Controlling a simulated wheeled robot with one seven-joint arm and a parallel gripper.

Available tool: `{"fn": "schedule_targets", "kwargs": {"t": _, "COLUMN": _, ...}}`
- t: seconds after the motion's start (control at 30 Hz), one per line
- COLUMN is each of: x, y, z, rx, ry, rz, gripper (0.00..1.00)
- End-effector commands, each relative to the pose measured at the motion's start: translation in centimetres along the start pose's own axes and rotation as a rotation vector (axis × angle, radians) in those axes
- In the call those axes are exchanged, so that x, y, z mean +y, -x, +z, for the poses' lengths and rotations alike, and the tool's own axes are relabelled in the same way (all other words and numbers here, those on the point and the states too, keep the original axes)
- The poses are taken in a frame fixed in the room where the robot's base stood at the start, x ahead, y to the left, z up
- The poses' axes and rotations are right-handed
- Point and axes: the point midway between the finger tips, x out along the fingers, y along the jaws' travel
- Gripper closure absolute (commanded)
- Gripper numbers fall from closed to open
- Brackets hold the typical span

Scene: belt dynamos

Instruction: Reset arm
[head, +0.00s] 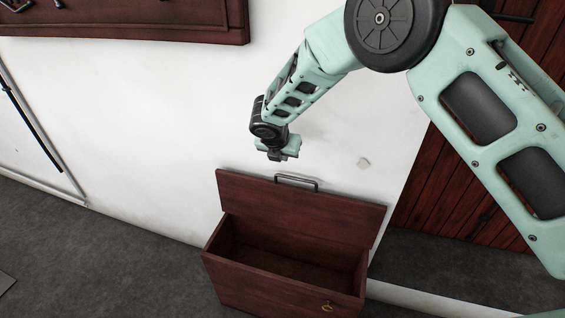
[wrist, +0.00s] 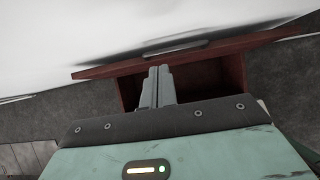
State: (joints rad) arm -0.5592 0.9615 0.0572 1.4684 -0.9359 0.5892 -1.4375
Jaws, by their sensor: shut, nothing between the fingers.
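My mint-green arm reaches down from the upper right in the head view. My gripper (head: 277,156) hangs just above the raised lid of a dark red-brown wooden chest, with nothing in it. In the wrist view my gripper (wrist: 158,72) shows its two grey fingers side by side, shut, pointing toward the chest. The chest's lid (head: 300,205) stands open, with a metal handle (head: 297,180) on its top edge. The chest's inside looks empty in the part I can see.
The chest (head: 270,288) stands on a dark grey floor (head: 120,250) against a white wall (head: 150,120). A small yellow object (head: 327,306) is on its front. A wooden board (head: 130,20) hangs at upper left. A plank door (head: 450,190) is at right.

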Motion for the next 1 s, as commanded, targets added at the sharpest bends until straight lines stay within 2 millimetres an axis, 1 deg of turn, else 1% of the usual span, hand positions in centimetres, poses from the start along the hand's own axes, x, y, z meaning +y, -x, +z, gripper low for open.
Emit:
{"fn": "schedule_targets", "kwargs": {"t": 0.17, "x": -0.1, "y": 0.6, "z": 0.2, "rx": 0.003, "ry": -0.009, "rz": 0.0, "gripper": 1.0}}
{"fn": "schedule_targets", "kwargs": {"t": 0.27, "x": -0.6, "y": 2.1, "z": -0.1, "rx": 0.029, "ry": -0.09, "rz": 0.001, "gripper": 1.0}}
{"fn": "schedule_targets", "kwargs": {"t": 0.37, "x": -1.9, "y": 5.4, "z": -1.1, "rx": 0.088, "ry": -0.269, "rz": -0.005, "gripper": 1.0}}
{"fn": "schedule_targets", "kwargs": {"t": 0.4, "x": -2.8, "y": 7.2, "z": -1.7, "rx": 0.118, "ry": -0.365, "rz": -0.012, "gripper": 1.0}}
{"fn": "schedule_targets", "kwargs": {"t": 0.47, "x": -4.1, "y": 10.0, "z": -2.9, "rx": 0.168, "ry": -0.52, "rz": -0.029, "gripper": 1.0}}
{"fn": "schedule_targets", "kwargs": {"t": 0.5, "x": -5.1, "y": 11.9, "z": -3.8, "rx": 0.2, "ry": -0.623, "rz": -0.044, "gripper": 1.0}}
{"fn": "schedule_targets", "kwargs": {"t": 0.57, "x": -6.6, "y": 14.5, "z": -5.3, "rx": 0.246, "ry": -0.777, "rz": -0.073, "gripper": 1.0}}
{"fn": "schedule_targets", "kwargs": {"t": 0.6, "x": -7.7, "y": 16.3, "z": -6.3, "rx": 0.273, "ry": -0.876, "rz": -0.094, "gripper": 1.0}}
{"fn": "schedule_targets", "kwargs": {"t": 0.67, "x": -9.4, "y": 18.8, "z": -8.0, "rx": 0.31, "ry": -1.023, "rz": -0.133, "gripper": 1.0}}
{"fn": "schedule_targets", "kwargs": {"t": 0.7, "x": -10.6, "y": 20.5, "z": -9.1, "rx": 0.331, "ry": -1.12, "rz": -0.161, "gripper": 1.0}}
{"fn": "schedule_targets", "kwargs": {"t": 0.77, "x": -12.6, "y": 22.7, "z": -10.9, "rx": 0.358, "ry": -1.265, "rz": -0.21, "gripper": 1.0}}
{"fn": "schedule_targets", "kwargs": {"t": 0.8, "x": -13.9, "y": 24.2, "z": -12.2, "rx": 0.372, "ry": -1.36, "rz": -0.244, "gripper": 1.0}}
{"fn": "schedule_targets", "kwargs": {"t": 0.87, "x": -15.9, "y": 26.1, "z": -14.1, "rx": 0.387, "ry": -1.499, "rz": -0.298, "gripper": 1.0}}
{"fn": "schedule_targets", "kwargs": {"t": 0.9, "x": -17.3, "y": 27.2, "z": -15.3, "rx": 0.393, "ry": -1.59, "rz": -0.334, "gripper": 1.0}}
{"fn": "schedule_targets", "kwargs": {"t": 1.0, "x": -20.3, "y": 29.3, "z": -18.0, "rx": 0.395, "ry": -1.786, "rz": -0.417, "gripper": 1.0}}
